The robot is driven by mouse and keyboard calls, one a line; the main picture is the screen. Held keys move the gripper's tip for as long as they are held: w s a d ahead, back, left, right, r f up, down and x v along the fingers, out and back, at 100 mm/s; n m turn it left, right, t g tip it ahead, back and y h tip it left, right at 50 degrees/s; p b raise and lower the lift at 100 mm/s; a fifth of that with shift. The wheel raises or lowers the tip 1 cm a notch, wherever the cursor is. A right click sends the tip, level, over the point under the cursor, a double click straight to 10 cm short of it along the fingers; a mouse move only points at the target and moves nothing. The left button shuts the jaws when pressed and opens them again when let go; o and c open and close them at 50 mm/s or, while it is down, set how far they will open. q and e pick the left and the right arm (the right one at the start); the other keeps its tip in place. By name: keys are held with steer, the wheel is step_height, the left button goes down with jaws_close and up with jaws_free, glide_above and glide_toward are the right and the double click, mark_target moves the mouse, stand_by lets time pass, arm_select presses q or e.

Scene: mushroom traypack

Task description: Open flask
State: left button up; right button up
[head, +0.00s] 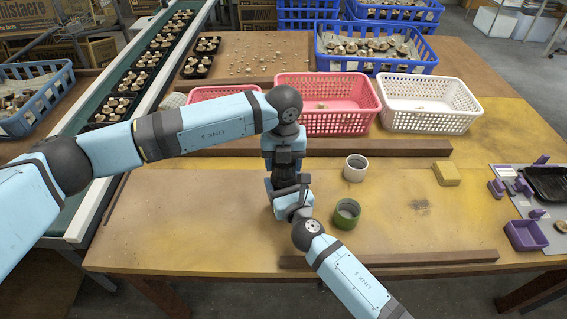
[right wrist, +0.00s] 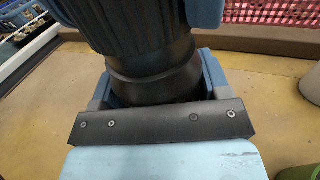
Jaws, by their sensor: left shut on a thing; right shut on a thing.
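Both grippers meet over the yellow-brown table (head: 190,215), near its middle. The left gripper (head: 284,166) points down from above and is shut, with the right gripper (head: 291,196) just below it. The flask is mostly hidden by the arms in the head view. In the right wrist view, a dark tapered body with a ribbed upper part, apparently the flask (right wrist: 155,80), stands between the blue-grey fingers of the right gripper (right wrist: 158,92), which is shut on it. The left gripper's exact hold is hidden. I cannot tell whether the flask's lid is on.
A green cup (head: 347,220) and a white cup (head: 355,172) stand right of the grippers. A yellow sponge-like block (head: 446,174) lies farther right. Pink (head: 335,121) and white (head: 430,122) baskets stand behind a wooden strip (head: 390,148). Another strip (head: 420,258) lies along the front edge.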

arm_select(q)
steer(key=shift+r, duration=0.55)
steer(key=shift+r, duration=2.05)
arm_select(e)
steer(key=o, duration=1.8)
